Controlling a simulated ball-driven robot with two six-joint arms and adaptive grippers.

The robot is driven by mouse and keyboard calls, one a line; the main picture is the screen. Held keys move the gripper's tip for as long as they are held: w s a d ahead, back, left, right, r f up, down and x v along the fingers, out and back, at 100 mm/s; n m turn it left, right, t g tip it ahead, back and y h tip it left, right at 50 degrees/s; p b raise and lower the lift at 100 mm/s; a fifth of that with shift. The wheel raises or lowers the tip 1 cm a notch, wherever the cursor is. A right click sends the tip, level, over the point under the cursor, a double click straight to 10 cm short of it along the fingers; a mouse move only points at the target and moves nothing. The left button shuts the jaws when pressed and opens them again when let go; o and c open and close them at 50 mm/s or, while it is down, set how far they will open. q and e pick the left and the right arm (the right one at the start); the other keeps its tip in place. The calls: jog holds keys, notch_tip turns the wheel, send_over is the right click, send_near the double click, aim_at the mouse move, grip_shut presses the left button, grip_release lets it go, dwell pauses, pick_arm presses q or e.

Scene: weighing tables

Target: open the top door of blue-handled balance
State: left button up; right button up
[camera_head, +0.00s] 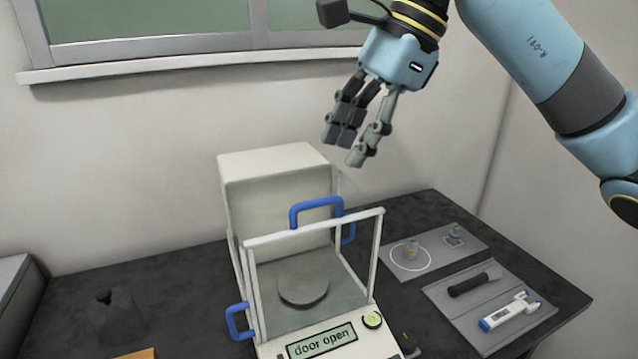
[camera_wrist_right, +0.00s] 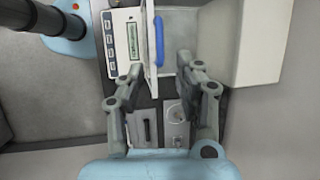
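The blue-handled balance (camera_head: 288,262) stands on the dark table, with a white rear housing, a clear chamber and a round grey pan (camera_head: 303,287). A blue handle (camera_head: 316,203) sits at its top; it also shows in the right wrist view (camera_wrist_right: 159,40). Other blue handles are on the left side (camera_head: 236,322) and right side (camera_head: 349,232). The display (camera_head: 321,341) reads "door open"; I cannot tell how far the top door is slid. My right gripper (camera_head: 349,150) is open and empty, above and behind the balance, touching nothing. My left gripper is out of view.
Right of the balance lie a grey mat (camera_head: 464,262) with small weights and another mat (camera_head: 474,328) with a dark tool and a blue-white pipette-like tool. A dark bottle-like object (camera_head: 112,318) stands at left. The wall and window sill (camera_head: 180,66) are behind.

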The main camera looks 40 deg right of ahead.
aim_at(323, 201)
jog(key=p+x, duration=0.1)
jog(key=x, duration=0.7)
jog(key=shift+a+p, duration=0.1)
jog(key=shift+p, duration=0.25)
jog(key=shift+c, duration=0.2)
grip_shut()
